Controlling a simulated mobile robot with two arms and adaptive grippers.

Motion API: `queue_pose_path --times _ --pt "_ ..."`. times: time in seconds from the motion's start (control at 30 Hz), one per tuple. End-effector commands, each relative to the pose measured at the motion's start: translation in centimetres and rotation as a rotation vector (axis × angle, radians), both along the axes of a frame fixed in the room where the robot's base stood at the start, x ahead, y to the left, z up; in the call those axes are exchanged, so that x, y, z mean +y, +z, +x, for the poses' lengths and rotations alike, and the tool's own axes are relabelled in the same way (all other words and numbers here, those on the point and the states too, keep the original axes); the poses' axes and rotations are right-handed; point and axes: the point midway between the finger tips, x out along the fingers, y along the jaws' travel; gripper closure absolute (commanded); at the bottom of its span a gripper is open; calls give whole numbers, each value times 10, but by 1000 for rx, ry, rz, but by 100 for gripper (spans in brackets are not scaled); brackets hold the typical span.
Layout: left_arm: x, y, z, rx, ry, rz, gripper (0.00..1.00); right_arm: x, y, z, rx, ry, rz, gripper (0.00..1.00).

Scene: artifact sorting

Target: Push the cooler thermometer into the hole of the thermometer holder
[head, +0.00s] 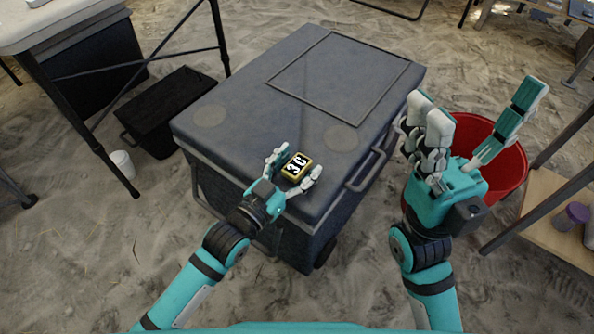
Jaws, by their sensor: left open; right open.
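The cooler thermometer (297,167) is a small yellow-framed block with a dark face reading "3C". It is at the front part of the grey cooler's lid (232,84), between the fingers of my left gripper (293,168). The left gripper is open around it; whether the fingers touch it I cannot tell. My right gripper (470,135) is open and empty, raised at the right of the cooler. A thermometer holder with a hole cannot be made out.
The lid has a framed rectangular panel (338,80) and round pale discs (341,138). A red bucket (508,165) stands behind my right gripper. A black box (172,110), a white cup (122,164) and a table (75,25) are at left. A wooden shelf (550,215) is at right.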

Motion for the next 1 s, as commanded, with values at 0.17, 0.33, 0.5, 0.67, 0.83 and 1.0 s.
queue_pose_path --times 0.17,0.33,0.5,0.67,0.83,1.0 --pt "0 0 0 1 0 1 35 0 1 0 0 0 0 14" --pt "0 0 0 1 0 1 56 0 1 0 1 0 0 14" --pt "0 0 0 1 0 1 78 0 1 0 0 1 0 14" --pt "0 0 0 0 0 0 94 0 1 0 0 1 0 14" --pt "0 0 0 0 0 0 94 0 1 0 1 1 0 14" --pt "0 7 1 -1 0 1 94 0 6 -1 -2 1 2 14"
